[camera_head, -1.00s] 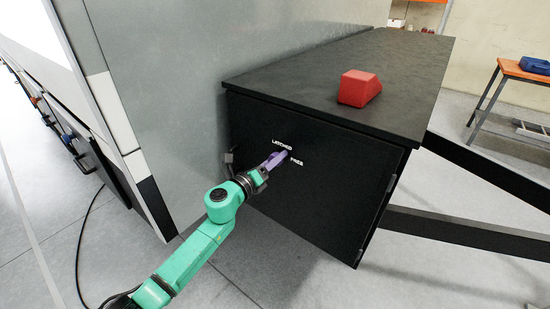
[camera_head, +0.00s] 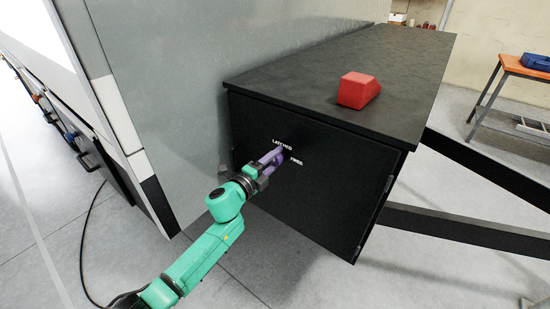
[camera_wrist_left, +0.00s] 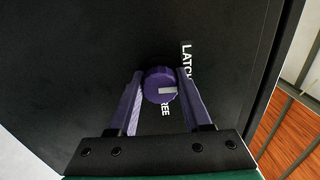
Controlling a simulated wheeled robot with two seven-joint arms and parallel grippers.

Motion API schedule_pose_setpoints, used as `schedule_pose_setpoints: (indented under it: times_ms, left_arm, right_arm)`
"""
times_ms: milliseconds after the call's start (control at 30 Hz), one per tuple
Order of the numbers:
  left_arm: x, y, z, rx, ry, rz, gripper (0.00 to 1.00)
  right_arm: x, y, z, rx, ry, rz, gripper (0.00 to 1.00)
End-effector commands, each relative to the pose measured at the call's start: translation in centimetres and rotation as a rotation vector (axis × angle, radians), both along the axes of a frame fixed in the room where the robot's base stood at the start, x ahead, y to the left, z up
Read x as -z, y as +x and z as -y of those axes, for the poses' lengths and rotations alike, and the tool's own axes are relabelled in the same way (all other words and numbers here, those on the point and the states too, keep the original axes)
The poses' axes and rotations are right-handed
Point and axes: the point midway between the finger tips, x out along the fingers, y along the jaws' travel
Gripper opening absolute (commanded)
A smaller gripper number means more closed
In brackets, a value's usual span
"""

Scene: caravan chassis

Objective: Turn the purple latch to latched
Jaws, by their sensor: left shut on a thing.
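The purple latch (camera_wrist_left: 158,80) is a round knob on the black front panel of a box. In the left wrist view it sits between the fingertips of my left gripper (camera_wrist_left: 160,75), which is shut on it. A pale bar marks its face; which label the bar points to, I cannot tell. The LATCHED label (camera_wrist_left: 186,60) is partly behind a finger, and the FREE label (camera_wrist_left: 166,111) shows between the fingers. In the head view my left gripper (camera_head: 273,160) reaches the panel beside both labels and largely hides the knob. My right gripper is not in view.
A red block (camera_head: 357,90) lies on the box's dark top (camera_head: 330,70). A grey wall (camera_head: 170,90) stands close on the left. Black beams (camera_head: 450,228) run out to the right. An orange-topped table (camera_head: 520,69) stands farther back. The floor in front is clear.

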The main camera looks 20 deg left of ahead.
Motion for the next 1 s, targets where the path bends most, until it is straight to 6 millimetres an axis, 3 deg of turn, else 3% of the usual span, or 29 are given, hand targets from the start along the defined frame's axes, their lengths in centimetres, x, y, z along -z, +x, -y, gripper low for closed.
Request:
schedule_pose_setpoints:
  times_ms: [633,667,700,1000]
  left_arm:
    - [0.15,-0.02,0.02,0.000,-0.051,-0.023,0.00]
    - [0.15,-0.02,0.02,0.000,-0.051,-0.023,0.60]
    - [0.14,-0.02,0.02,0.000,-0.051,-0.023,0.76]
    - [0.06,-0.02,0.00,0.000,-0.050,-0.021,0.79]
  right_arm:
    - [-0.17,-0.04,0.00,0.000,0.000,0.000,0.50]
    - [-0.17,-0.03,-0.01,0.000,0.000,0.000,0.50]
    - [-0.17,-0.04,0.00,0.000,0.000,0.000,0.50]
    - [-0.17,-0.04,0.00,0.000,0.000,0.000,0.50]
